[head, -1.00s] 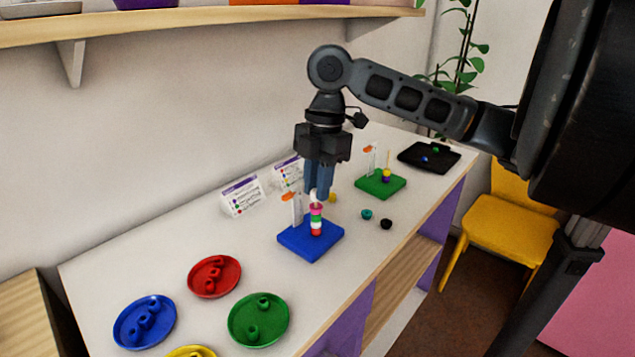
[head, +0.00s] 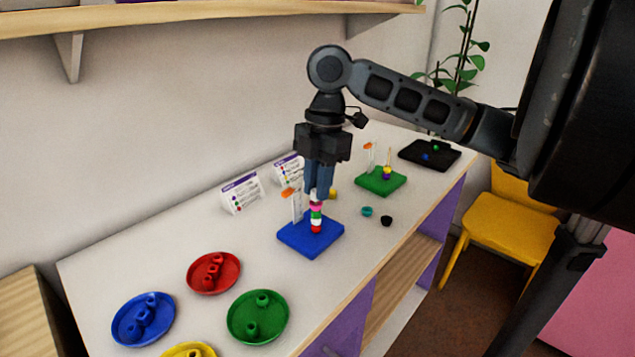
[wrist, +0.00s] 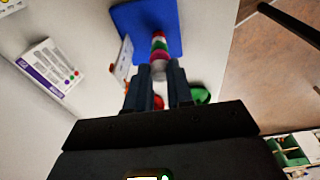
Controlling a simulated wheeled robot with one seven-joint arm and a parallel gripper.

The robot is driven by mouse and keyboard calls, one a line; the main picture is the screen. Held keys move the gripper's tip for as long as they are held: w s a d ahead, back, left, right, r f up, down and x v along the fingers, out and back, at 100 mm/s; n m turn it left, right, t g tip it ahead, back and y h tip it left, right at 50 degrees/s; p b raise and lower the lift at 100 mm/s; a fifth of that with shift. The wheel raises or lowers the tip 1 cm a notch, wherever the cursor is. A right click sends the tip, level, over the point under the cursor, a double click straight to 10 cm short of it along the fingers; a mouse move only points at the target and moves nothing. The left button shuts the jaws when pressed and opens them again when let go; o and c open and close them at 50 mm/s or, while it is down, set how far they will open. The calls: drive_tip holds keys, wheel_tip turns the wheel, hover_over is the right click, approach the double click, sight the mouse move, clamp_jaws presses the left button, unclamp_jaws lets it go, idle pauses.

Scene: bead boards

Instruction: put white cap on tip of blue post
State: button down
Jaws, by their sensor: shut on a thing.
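The blue board (head: 298,243) carries an upright post with a stack of beads (head: 316,222) in red, white, green and pink. A white marker with an orange pointer (head: 289,193) stands beside the stack. My gripper (head: 318,197) points straight down over the post, its fingers close together. The white cap (wrist: 158,70) is between the fingertips in the wrist view, in line with the top of the bead stack (wrist: 158,46). The post's tip is hidden by the cap and fingers, so I cannot tell whether the cap touches it.
A green board (head: 380,187) with its own post stands behind to the right. A teal bead (head: 367,211) and a black bead (head: 386,221) lie loose near the front edge. Red (head: 213,287), blue (head: 119,328) and green (head: 278,332) dishes stand at front left. Cards (head: 240,196) stand near the wall.

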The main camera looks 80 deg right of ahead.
drive_tip(key=c, duration=0.9)
unclamp_jaws()
drive_tip(key=r, duration=0.5)
drive_tip(key=d+r, duration=0.1)
drive_tip(key=r, duration=0.1)
drive_tip(key=shift+s+r, duration=0.3)
drive_tip(key=shift+r, duration=0.1)
